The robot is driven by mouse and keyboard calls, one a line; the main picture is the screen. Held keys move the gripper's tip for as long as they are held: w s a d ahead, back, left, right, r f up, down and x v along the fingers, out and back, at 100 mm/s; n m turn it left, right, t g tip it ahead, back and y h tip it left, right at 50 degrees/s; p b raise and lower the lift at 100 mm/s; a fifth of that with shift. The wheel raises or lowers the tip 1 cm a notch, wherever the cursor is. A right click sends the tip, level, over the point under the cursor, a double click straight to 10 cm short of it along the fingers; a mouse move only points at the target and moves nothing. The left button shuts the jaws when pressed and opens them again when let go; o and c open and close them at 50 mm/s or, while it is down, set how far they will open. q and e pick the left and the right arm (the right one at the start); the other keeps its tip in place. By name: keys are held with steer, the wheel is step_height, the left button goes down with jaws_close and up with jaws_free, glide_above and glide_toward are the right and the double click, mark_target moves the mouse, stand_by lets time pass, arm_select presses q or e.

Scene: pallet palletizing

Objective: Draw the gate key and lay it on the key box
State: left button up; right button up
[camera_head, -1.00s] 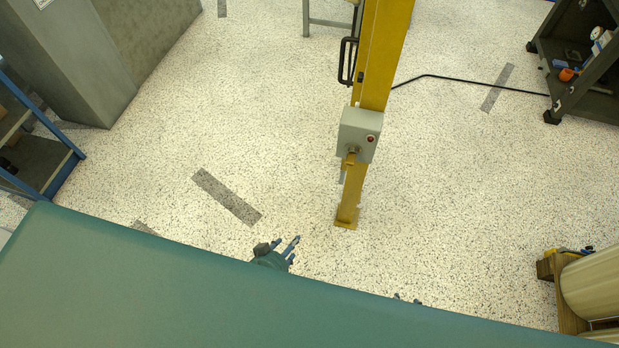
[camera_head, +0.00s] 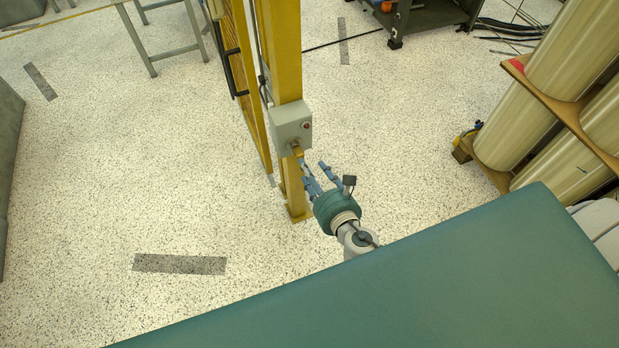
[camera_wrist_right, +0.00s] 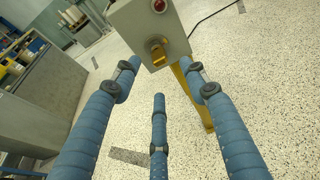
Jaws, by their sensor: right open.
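The grey key box (camera_head: 291,127) with a red button is fixed to a yellow gate post (camera_head: 285,60). The brass-coloured gate key (camera_head: 297,147) sticks out low on the box's front. In the right wrist view the key (camera_wrist_right: 158,52) shows beyond the fingers, below the red button on the box (camera_wrist_right: 143,18). My right gripper (camera_head: 316,173) is just below and in front of the key, its blue fingers spread; in the right wrist view the gripper (camera_wrist_right: 160,85) is open and empty, apart from the key. My left gripper is not in view.
A yellow gate frame with a black handle (camera_head: 233,72) stands left of the post. A wooden rack of large cream rolls (camera_head: 510,145) stands at the right. A grey table (camera_head: 165,50) stands at the back left. The floor (camera_head: 120,150) between is clear.

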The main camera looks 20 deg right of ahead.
mark_target(300, 155)
steer(key=x, duration=0.8)
steer(key=shift+w+a+f+b, duration=0.1)
steer(key=shift+w+f+b, duration=0.05)
steer(key=shift+w+b, duration=0.2)
steer(key=shift+c, duration=0.5)
